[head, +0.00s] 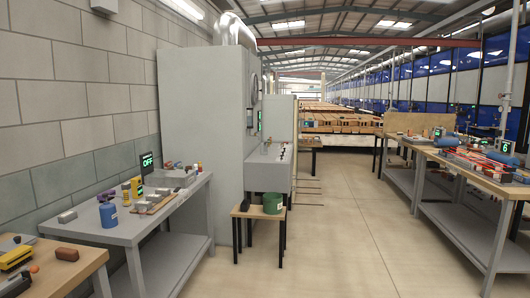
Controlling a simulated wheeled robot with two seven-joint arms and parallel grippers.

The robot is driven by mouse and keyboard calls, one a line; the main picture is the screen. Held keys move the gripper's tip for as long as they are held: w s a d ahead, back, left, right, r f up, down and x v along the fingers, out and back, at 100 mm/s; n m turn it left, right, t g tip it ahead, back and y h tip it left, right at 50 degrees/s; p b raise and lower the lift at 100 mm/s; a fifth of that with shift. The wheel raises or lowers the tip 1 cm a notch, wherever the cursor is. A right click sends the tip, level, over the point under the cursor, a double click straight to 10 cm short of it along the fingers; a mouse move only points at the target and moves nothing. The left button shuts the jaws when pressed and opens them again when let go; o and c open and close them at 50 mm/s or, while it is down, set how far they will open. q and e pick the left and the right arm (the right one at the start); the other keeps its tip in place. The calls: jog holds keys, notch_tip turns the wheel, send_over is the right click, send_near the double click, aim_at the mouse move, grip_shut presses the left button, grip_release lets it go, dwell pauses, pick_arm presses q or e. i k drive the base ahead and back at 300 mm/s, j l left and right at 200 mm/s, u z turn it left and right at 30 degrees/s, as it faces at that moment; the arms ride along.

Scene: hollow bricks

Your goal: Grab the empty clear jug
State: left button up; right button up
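I cannot make out a clear jug in the head view. Small items on the benches are too small or crowded to tell apart, so it may be among them or hidden. A blue container (108,213) stands on the left grey bench (125,228), near its front end. A green pot (272,204) stands on a small wooden stool (257,212); I cannot see into it. Neither of my grippers shows in this view.
A large grey cabinet (200,130) stands behind the left bench. A wooden-topped table (85,262) with tools fills the lower left corner. Cluttered workbenches (455,185) line the right side. Bricks (340,121) are stacked far back. The middle floor (340,230) is clear.

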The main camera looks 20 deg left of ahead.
aim_at(263, 147)
jog(key=u, duration=0.15)
jog(key=i+u, duration=0.1)
jog(key=i, duration=2.15)
jog(key=i+z, duration=0.1)
jog(key=i, duration=0.75)
jog(key=i+j+z, duration=0.1)
jog(key=i, duration=0.75)
jog(key=i+z, duration=0.3)
jog(key=i, duration=0.45)
jog(key=i+z, duration=0.35)
jog(key=i, duration=0.35)
jog(key=i+u, duration=0.5)
jog(key=i+l+u, duration=0.15)
jog(key=i+u, duration=0.35)
jog(key=i, duration=0.1)
